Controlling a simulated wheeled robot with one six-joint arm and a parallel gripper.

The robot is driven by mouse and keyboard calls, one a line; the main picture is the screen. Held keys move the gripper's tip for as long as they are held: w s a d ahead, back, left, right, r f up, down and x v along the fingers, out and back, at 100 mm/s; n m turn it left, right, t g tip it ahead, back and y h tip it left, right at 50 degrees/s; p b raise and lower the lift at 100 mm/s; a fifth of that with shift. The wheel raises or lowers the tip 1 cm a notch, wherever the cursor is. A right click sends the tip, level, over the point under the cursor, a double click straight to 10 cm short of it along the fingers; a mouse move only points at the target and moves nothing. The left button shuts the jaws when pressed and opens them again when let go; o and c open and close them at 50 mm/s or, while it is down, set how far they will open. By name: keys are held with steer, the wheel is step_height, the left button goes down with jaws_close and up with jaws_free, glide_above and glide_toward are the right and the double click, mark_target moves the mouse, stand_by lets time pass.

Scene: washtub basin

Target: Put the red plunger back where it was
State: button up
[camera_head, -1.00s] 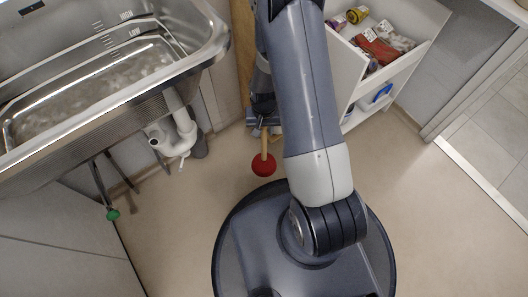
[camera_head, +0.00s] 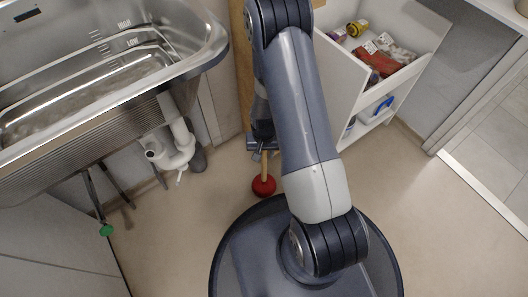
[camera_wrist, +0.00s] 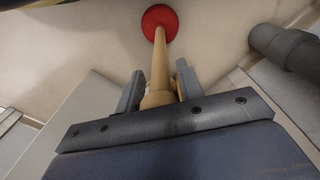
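The red plunger has a round red cup (camera_head: 264,186) and a pale wooden handle (camera_wrist: 160,65). In the head view it hangs or stands below my gripper (camera_head: 263,148), in front of the wooden board and just beyond my base. In the wrist view the handle's thick end sits between the two fingers of my gripper (camera_wrist: 160,88), which are closed about it. The cup points away from the gripper, towards the floor. I cannot tell whether the cup touches the floor.
A steel washtub (camera_head: 100,90) is at the left, with a white drain trap (camera_head: 175,152) under it. A green-ended item (camera_head: 106,230) hangs below the tub. An open white drawer unit (camera_head: 385,60) stands to the right. The floor (camera_head: 440,220) at right is clear.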

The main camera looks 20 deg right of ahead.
steer(key=o, duration=0.3)
step_height(320, 180, up, 12)
steer(key=p, duration=0.5)
steer(key=shift+r, duration=0.2)
stand_by(1.3)
